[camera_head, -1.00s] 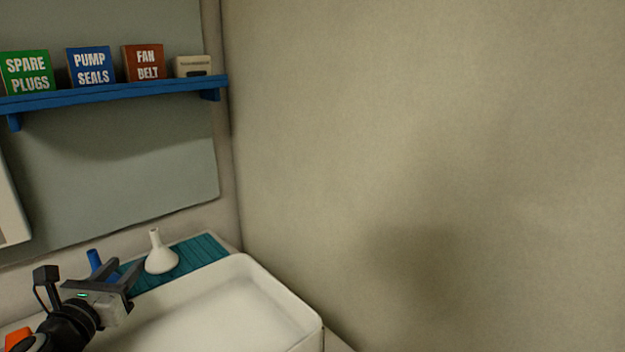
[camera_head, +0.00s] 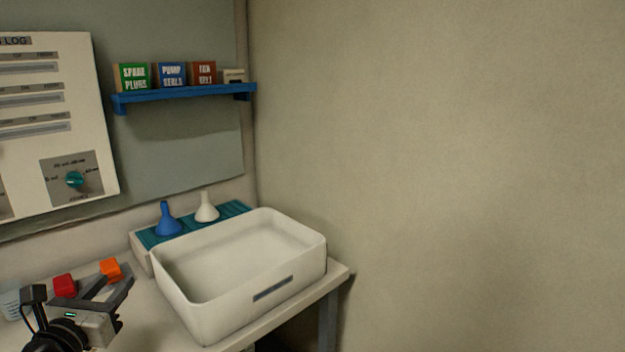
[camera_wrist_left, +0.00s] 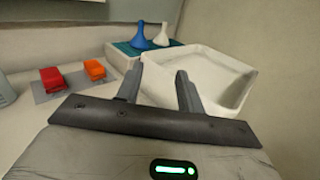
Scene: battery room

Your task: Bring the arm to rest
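My left gripper (camera_head: 110,284) is at the lower left of the head view, over the counter. In the left wrist view its two fingers (camera_wrist_left: 162,80) stand apart with nothing between them. It is left of the white basin (camera_head: 200,310) and near an orange block (camera_head: 111,268) and a red block (camera_head: 65,285); it looks clear of them. My right gripper does not show.
A blue funnel (camera_head: 168,222) and a white funnel (camera_head: 207,208) stand on a teal ribbed mat (camera_head: 236,207) behind the basin. A shelf (camera_head: 190,93) holds labelled boxes. A panel with a teal knob (camera_head: 74,179) hangs at left. A bare wall fills the right.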

